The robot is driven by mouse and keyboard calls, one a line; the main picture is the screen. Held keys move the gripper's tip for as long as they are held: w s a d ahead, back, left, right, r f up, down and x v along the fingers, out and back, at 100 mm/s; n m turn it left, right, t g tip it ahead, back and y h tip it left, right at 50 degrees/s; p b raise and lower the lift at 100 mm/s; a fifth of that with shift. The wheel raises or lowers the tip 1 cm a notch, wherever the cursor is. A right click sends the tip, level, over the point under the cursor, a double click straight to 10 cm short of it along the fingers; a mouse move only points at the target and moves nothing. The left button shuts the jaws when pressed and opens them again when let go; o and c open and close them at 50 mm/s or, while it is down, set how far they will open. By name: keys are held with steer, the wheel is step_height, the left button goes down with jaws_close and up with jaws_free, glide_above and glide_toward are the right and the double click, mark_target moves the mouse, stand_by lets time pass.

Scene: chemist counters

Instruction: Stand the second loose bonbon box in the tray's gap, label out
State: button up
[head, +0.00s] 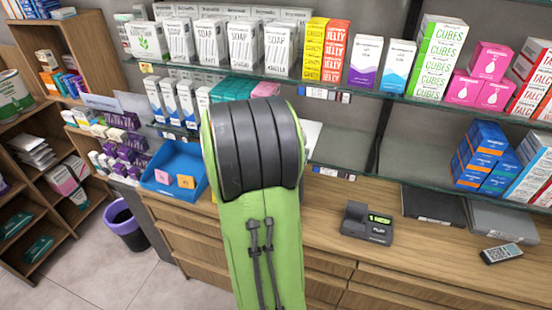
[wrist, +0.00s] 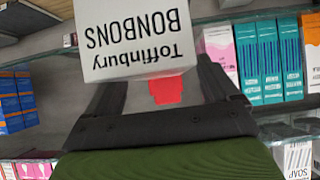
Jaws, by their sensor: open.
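A white bonbon box (wrist: 135,40) fills the top middle of the wrist view, its "Toffinbury BONBONS" label upside down in the picture. My gripper (wrist: 155,80) is open, with its two dark fingers spread toward the left and right sides of the box. The fingertips are partly covered by the box, so I cannot tell whether they touch it. In the head view my arm hides the gripper and the box. A blue tray (head: 158,188) with a pink and an orange note stands on the counter left of my arm. I cannot make out a gap or a second bonbon box.
Glass shelves hold soap, candy and cubes boxes (head: 440,57) above. Teal boxes (wrist: 270,60) and a pink-white box (wrist: 218,45) stand right of the gripper; a red shape (wrist: 166,91) shows between the fingers. A card terminal (head: 366,222) sits on the counter. The shelf right of my arm has free room.

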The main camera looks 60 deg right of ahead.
steer(key=v, duration=0.9)
steer(key=shift+a+r, duration=0.15)
steer(key=shift+a, duration=0.25)
